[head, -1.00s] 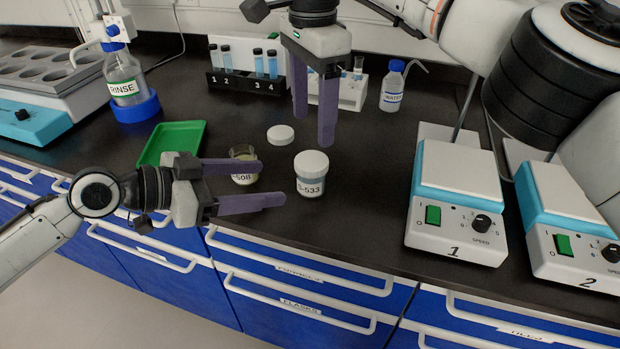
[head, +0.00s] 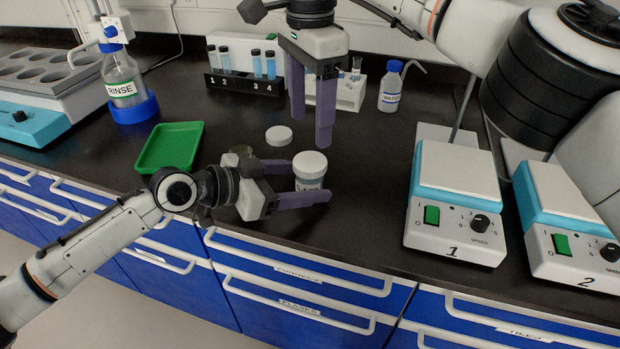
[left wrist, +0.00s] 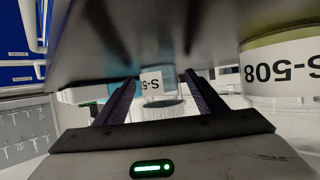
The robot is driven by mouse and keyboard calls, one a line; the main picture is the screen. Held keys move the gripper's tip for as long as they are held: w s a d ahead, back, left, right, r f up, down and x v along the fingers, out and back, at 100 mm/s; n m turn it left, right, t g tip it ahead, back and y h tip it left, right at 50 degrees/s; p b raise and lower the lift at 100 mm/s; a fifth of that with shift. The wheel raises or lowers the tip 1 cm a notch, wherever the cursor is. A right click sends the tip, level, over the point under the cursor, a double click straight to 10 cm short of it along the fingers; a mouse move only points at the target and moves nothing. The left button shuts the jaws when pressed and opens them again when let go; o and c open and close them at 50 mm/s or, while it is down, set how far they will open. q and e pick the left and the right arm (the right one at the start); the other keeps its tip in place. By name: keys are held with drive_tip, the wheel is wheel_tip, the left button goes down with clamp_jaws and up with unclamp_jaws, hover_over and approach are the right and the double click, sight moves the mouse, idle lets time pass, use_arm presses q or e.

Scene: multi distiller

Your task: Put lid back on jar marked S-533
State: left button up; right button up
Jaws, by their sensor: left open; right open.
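The jar marked S-533 (head: 309,183) stands upright on the counter with a white lid (head: 310,164) on its top. My left gripper (head: 308,182) is open, its fingers on either side of the jar; I cannot tell if they touch it. The left wrist view shows the jar's label (left wrist: 152,85) upside down between the fingers. My right gripper (head: 311,131) is open and empty, pointing down behind the jar. A loose white lid (head: 279,135) lies on the counter left of its fingers. A jar marked 508 (left wrist: 283,72) is beside my left gripper, hidden in the head view.
A green tray (head: 170,147) lies at left, with the rinse bottle (head: 122,80) behind it. A tube rack (head: 245,86), a white rack (head: 350,92) and a water bottle (head: 391,90) stand at the back. Stirrer 1 (head: 455,205) and stirrer 2 (head: 570,220) are at right.

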sight(310, 161)
use_arm(q)
clamp_jaws()
use_arm(e)
drive_tip(key=n, duration=0.4)
drive_tip(key=shift+n, duration=0.3)
drive_tip(key=shift+f, duration=0.1)
drive_tip(key=shift+f, duration=3.95)
drive_tip(key=shift+c, duration=0.2)
